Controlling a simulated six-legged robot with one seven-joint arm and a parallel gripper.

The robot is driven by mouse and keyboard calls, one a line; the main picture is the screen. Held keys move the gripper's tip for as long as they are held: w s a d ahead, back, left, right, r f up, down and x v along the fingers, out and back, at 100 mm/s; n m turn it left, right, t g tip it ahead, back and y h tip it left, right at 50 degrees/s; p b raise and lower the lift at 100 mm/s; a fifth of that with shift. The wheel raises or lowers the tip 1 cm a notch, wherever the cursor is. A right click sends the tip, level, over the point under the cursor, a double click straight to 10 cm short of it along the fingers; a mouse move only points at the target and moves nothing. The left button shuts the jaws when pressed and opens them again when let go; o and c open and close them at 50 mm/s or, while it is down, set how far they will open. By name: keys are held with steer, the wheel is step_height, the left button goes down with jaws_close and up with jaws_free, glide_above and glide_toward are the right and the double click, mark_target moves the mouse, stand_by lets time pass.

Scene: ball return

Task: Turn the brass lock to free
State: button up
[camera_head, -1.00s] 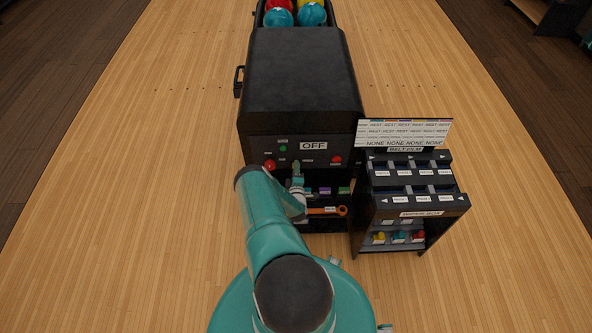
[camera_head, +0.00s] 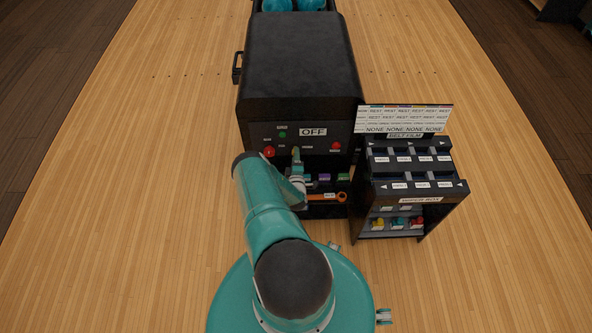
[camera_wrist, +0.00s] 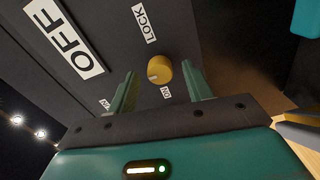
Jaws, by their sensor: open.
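The brass lock (camera_wrist: 160,71) is a round knob on the dark front panel in the wrist view, with a pale mark on its side. A LOCK label (camera_wrist: 144,23) is beside it, and smaller labels, one reading ON, sit near it. My gripper (camera_wrist: 160,82) is open, its two green fingers on either side of the knob; I cannot tell whether they touch it. In the head view my gripper (camera_head: 296,158) is at the panel of the black ball-return machine (camera_head: 300,70), and the knob is hidden behind it.
An OFF sign (camera_head: 313,132), a green button (camera_head: 282,135) and red buttons (camera_head: 269,152) (camera_head: 336,146) are on the panel. A dark rack (camera_head: 408,190) stands close on the right. Open wooden floor lies to the left.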

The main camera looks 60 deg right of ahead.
steer(key=v, duration=1.3)
steer(key=shift+d, duration=0.1)
